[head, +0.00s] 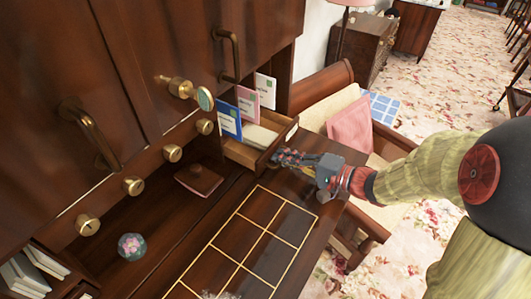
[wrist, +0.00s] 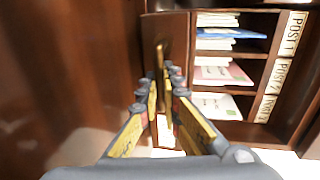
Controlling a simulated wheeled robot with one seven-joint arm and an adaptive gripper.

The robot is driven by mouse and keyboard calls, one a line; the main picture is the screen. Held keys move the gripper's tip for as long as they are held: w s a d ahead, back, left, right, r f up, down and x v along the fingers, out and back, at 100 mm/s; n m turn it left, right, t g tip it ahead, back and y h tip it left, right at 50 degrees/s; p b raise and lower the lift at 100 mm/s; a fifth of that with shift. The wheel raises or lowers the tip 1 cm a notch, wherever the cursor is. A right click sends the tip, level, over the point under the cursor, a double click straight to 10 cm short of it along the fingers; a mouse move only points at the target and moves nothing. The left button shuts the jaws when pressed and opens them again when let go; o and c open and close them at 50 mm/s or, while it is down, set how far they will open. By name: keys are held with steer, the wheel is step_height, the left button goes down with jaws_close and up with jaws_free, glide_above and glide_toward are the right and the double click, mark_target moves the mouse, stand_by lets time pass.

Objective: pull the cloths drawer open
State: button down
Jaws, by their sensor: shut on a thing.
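A small wooden drawer (head: 243,155) stands out from the desk, open, with pale folded material (head: 259,136) inside. I cannot read a label on it, so I cannot confirm that it is the cloths drawer. My gripper (head: 280,157) is at its front face, reaching in from the right. In the wrist view, the drawer front (wrist: 178,28) shows with a brass handle (wrist: 160,62) standing between the fingers of my gripper (wrist: 166,85). The fingers are shut on the handle. They hide part of it.
Blue (head: 228,119), pink (head: 248,102) and white (head: 265,90) cards stand behind the drawer. The gold-lined desk top (head: 215,262) lies below. Labelled pigeonholes (wrist: 268,68) hold papers. A chair (head: 308,88) stands beyond.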

mark_target(311, 180)
steer(key=v, duration=0.3)
steer(key=f+v, duration=0.1)
steer(key=v, duration=0.2)
steer(key=b+v, duration=0.1)
steer(key=v, duration=0.2)
steer(key=shift+d+f, duration=0.1)
steer(key=shift+f, duration=0.3)
steer(key=c, duration=2.3)
jaws_free()
steer(key=v, duration=1.2)
